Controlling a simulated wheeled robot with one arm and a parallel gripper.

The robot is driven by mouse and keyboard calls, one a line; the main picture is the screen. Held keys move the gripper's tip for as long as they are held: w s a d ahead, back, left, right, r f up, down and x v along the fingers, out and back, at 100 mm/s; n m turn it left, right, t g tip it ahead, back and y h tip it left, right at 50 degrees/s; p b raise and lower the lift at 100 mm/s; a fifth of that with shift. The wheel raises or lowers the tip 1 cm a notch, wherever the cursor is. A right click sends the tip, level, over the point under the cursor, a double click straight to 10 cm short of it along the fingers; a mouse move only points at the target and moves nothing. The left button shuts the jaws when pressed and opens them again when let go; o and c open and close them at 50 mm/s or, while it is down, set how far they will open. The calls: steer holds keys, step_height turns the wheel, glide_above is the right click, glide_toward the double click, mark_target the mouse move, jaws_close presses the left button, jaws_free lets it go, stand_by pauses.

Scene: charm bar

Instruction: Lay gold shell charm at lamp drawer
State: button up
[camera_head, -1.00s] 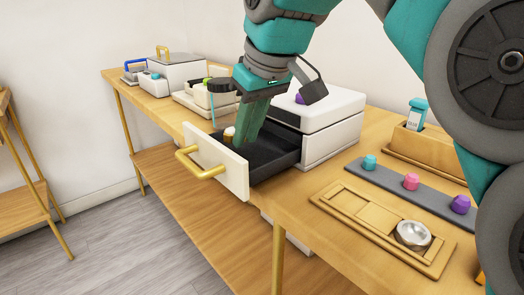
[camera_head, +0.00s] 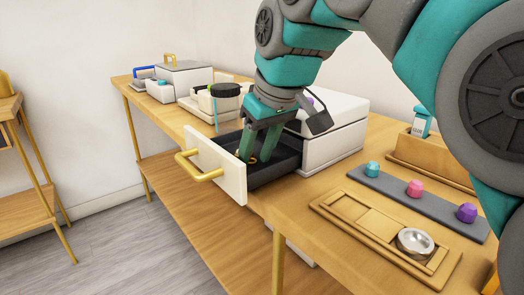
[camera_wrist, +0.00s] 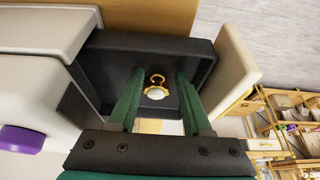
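The gold shell charm, a gold hook with a round pale body, shows in the wrist view (camera_wrist: 156,91) inside the dark drawer tray. In the head view only a bit of gold (camera_head: 252,159) shows by my fingertips. The pulled-out drawer (camera_head: 279,168) has a cream front and a gold handle, and sticks out of a white box. My gripper (camera_wrist: 159,72) is open and points down into the drawer. The charm appears between its two green fingers, with a gap on each side. Whether the charm touches the drawer floor is hard to tell.
The white box (camera_head: 335,145) stands right beside the drawer, with a purple piece (camera_wrist: 20,138) on it. A grey strip (camera_head: 392,188) with teal, pink and purple pieces and a wooden tray (camera_head: 350,232) with a metal bowl lie to the right. Other containers (camera_head: 185,77) stand at the far left.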

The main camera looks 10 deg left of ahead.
steer(key=shift+r, duration=0.3)
steer(key=v, duration=0.7)
steer(key=shift+r, duration=0.15)
steer(key=shift+s, duration=0.1)
stand_by(0.3)
